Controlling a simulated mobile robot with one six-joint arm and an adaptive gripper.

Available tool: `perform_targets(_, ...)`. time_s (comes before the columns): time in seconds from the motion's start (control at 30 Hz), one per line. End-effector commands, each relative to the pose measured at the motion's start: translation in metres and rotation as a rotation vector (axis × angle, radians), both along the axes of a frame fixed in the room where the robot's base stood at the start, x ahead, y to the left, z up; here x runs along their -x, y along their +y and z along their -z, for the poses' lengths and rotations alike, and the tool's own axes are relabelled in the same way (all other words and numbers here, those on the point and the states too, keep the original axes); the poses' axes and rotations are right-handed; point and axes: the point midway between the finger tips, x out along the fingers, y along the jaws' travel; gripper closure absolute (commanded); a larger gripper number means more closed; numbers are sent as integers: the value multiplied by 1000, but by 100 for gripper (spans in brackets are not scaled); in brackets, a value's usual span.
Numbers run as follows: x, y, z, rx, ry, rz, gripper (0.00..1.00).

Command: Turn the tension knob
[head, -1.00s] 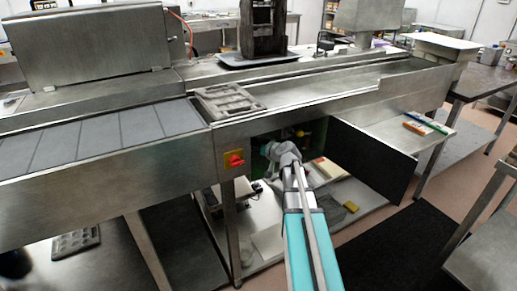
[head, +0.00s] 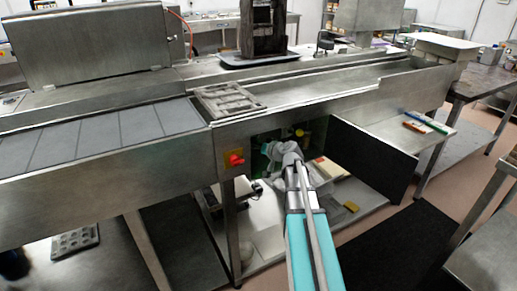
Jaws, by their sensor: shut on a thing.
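My gripper (head: 268,150) reaches into the open drive compartment (head: 316,127) under the conveyor's front edge. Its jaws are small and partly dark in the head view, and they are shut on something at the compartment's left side. This appears to be the tension knob, which is hidden by the jaws and wrist. A small yellow and dark part (head: 299,133) shows inside the compartment, to the right of my wrist and apart from it.
The dark compartment door (head: 372,155) hangs open to the right of my arm. A red switch on a yellow plate (head: 235,159) is just left of the opening. A mould (head: 228,101) lies above on the conveyor. A lower shelf (head: 265,222) holds several items.

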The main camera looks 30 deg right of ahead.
Motion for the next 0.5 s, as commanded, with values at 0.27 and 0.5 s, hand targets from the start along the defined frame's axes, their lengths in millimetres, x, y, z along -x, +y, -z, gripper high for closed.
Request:
perform_targets(0.27,-1,-1,3,-226,8,0,91)
perform_targets(0.5,-1,0,3,-454,16,-1,91)
